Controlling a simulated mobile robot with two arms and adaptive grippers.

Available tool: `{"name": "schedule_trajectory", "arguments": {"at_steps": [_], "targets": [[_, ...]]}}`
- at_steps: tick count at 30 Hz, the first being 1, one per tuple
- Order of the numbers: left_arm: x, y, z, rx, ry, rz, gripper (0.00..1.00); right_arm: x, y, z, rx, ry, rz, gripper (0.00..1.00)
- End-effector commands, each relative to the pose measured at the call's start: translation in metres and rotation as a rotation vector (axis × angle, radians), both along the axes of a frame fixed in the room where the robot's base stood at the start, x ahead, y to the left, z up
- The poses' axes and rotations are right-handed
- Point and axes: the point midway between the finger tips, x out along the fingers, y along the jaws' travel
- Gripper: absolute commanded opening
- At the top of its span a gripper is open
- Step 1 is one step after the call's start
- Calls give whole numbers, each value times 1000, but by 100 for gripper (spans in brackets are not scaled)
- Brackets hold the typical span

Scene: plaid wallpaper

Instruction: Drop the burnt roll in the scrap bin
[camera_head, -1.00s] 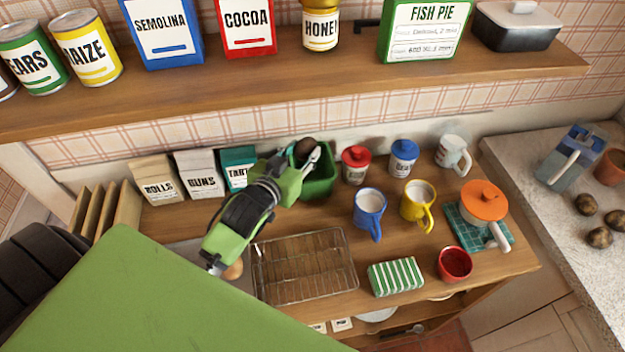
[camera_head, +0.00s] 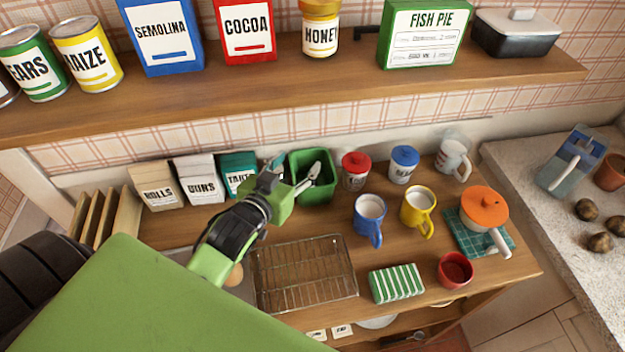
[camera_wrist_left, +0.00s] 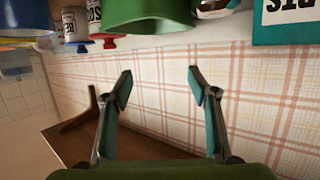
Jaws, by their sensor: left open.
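The green bin (camera_head: 326,188) stands at the back of the counter against the wall; its rim also shows upside down at the top of the left wrist view (camera_wrist_left: 150,12). My left gripper (camera_head: 297,165) is at the bin's left side, with one finger in front of the bin's opening. In the left wrist view its two fingers (camera_wrist_left: 159,82) are spread wide with nothing between them. The burnt roll is not visible now; the finger hides part of the bin's inside. My right gripper is not in view.
A wire rack (camera_head: 305,275) lies in front of the bin. Cartons (camera_head: 200,180) stand left of it. A red-lidded jar (camera_head: 355,172), a blue mug (camera_head: 369,222) and a yellow mug (camera_head: 418,208) stand to the right. The shelf (camera_head: 300,80) overhangs the back.

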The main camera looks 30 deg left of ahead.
Motion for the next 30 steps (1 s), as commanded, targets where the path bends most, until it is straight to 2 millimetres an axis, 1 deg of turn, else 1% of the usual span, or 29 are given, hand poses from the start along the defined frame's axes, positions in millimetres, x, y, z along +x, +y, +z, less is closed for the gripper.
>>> {"name": "schedule_trajectory", "arguments": {"at_steps": [1,6,9,12,18,30], "targets": [[-12,-1,2,-1,3,-1,54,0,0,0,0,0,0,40],[-44,-2,12,0,2,0,54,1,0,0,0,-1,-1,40],[-59,-4,17,1,2,0,54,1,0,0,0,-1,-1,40],[-69,-4,20,0,2,0,54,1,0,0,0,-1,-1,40],[-79,-4,25,0,-1,0,54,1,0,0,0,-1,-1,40],[-79,-5,25,0,-1,0,54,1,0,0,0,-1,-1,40]]}}
